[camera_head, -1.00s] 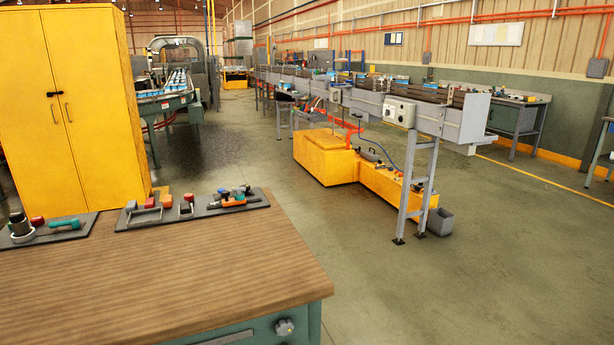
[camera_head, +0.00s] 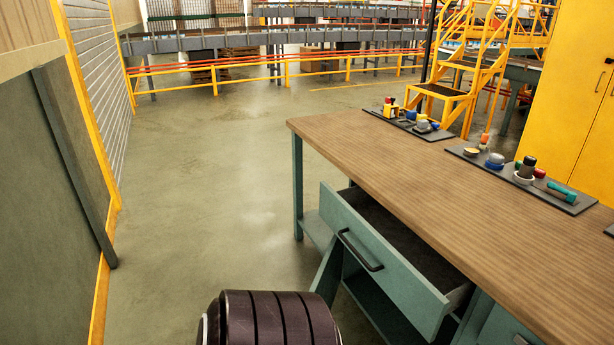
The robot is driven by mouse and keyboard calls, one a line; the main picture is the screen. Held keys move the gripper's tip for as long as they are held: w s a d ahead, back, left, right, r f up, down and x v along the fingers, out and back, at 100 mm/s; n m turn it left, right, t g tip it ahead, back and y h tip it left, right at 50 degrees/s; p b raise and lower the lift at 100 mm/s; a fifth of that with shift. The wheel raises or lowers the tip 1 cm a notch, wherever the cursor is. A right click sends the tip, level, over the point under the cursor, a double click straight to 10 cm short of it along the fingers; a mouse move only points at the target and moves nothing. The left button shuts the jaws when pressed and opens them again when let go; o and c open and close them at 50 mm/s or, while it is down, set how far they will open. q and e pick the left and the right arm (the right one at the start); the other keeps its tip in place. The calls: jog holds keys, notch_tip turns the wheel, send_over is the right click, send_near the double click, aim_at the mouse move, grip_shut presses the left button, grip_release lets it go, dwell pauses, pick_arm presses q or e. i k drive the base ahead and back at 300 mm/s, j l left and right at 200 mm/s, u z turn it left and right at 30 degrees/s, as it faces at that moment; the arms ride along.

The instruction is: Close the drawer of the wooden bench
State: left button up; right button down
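The wooden bench (camera_head: 420,180) has a brown wooden top and green metal legs, and it fills the right half of the head view. Its green drawer (camera_head: 385,262) is pulled open at the front, with the dark inside showing behind the front panel. A dark bar handle (camera_head: 358,250) is on the drawer front. A dark ribbed round part of my own arm shows at the bottom centre, in front of the drawer and apart from it in the picture. Neither gripper's fingers are in view.
Tool trays (camera_head: 540,183) lie on the bench top. A yellow cabinet (camera_head: 575,85) and yellow stairs (camera_head: 475,60) stand behind it. A wall with a yellow edge is at left. Open floor (camera_head: 220,200) lies between wall and bench.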

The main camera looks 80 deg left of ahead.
aim_at(425, 287)
jog(key=u, duration=1.85)
